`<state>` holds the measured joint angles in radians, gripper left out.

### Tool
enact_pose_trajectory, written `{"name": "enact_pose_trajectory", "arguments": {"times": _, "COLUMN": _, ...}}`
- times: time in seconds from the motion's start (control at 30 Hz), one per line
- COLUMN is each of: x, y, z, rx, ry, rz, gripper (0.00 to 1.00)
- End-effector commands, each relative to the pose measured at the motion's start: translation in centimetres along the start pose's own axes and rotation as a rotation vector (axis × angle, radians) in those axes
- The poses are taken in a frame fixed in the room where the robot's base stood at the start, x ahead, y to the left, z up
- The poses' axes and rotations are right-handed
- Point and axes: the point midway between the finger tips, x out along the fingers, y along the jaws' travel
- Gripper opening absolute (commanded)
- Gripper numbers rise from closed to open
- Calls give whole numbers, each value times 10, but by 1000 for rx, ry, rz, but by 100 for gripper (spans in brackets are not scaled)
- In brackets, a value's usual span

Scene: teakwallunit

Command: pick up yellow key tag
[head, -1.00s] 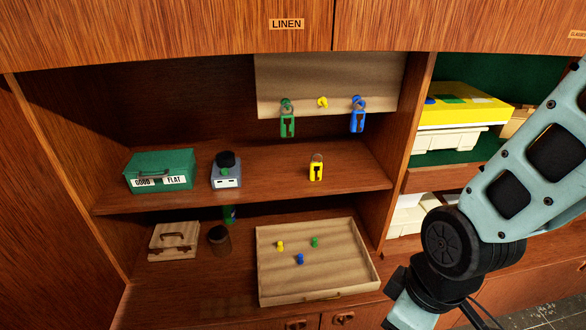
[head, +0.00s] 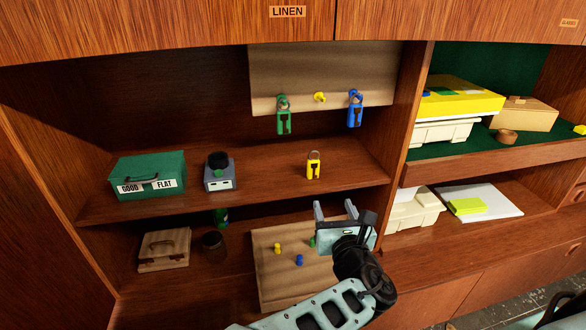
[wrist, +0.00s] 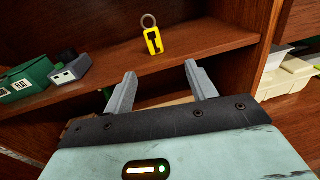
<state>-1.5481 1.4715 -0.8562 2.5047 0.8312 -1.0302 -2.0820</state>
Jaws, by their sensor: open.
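The yellow key tag (head: 314,167) has a dark key shape on it and a metal ring at its top. It is on the middle shelf, below the yellow peg (head: 320,97) of the hanging board. In the wrist view the yellow key tag (wrist: 153,41) shows beyond and above the gap between my fingers. My gripper (head: 335,208) is open and empty, below and in front of the shelf edge, apart from the tag. It also shows in the wrist view (wrist: 162,78).
A green key tag (head: 284,120) and a blue key tag (head: 355,110) hang on the board. A green box (head: 148,172) and a grey device (head: 219,176) stand left on the middle shelf (head: 265,182). An upright divider (head: 407,120) stands right.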

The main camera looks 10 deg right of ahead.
Motion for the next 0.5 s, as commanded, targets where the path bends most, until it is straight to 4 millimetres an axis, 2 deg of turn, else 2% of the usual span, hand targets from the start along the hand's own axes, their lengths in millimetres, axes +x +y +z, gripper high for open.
{"name": "enact_pose_trajectory", "arguments": {"times": 0.17, "x": 13, "y": 6, "z": 9, "rx": -46, "ry": -39, "rz": 30, "gripper": 56}}
{"name": "enact_pose_trajectory", "arguments": {"times": 0.5, "x": 82, "y": 7, "z": 12, "rx": -42, "ry": -35, "rz": 27, "gripper": 56}}
